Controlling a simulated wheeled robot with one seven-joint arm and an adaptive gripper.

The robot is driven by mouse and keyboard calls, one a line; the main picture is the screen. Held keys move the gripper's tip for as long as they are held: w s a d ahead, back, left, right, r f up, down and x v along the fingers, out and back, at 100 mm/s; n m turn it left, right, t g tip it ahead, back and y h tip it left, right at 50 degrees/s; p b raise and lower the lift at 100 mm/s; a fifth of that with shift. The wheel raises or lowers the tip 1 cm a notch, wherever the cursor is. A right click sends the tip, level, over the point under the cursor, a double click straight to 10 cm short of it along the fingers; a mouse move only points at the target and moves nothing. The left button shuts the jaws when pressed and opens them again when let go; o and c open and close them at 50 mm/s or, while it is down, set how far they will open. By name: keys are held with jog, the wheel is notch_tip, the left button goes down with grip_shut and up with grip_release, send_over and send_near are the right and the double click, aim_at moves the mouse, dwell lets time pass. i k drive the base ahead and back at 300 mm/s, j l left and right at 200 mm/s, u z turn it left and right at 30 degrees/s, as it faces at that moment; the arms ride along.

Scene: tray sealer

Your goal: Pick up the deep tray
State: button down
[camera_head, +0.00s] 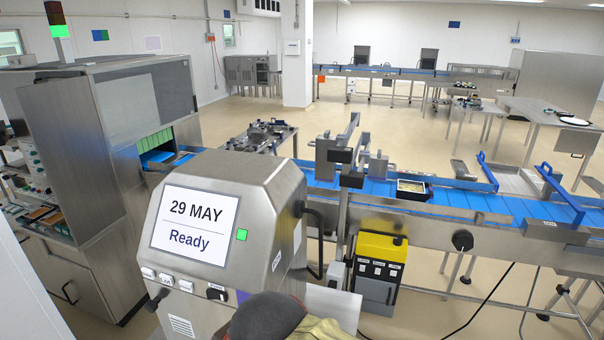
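A small black tray (411,188) with light-coloured contents sits on the blue conveyor belt (455,198), right of the metal brackets. It looks like it has raised walls, but at this size I cannot tell whether it is the deep tray. My gripper is not in view.
A control cabinet (230,215) reading "29 MAY" and "Ready" stands in front, partly blocking the conveyor. The large sealing machine (105,110) is at left. A yellow and grey unit (380,265) is under the conveyor. Open floor lies behind.

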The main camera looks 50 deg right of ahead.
aim_at(410, 190)
jog(key=z, duration=2.4)
jog(key=i+l, duration=0.1)
jog(key=l, duration=0.3)
jog(key=i+l, duration=0.1)
jog(key=l, duration=0.35)
jog(key=i+l+u, duration=0.3)
jog(key=i+l, duration=0.65)
jog(key=l, duration=0.15)
jog(key=i+j, duration=0.2)
jog(key=i, duration=0.3)
jog(key=i+j+u, duration=0.15)
jog(key=i, duration=0.35)
jog(key=i+j, duration=0.25)
jog(key=i, duration=0.3)
jog(key=u, duration=0.05)
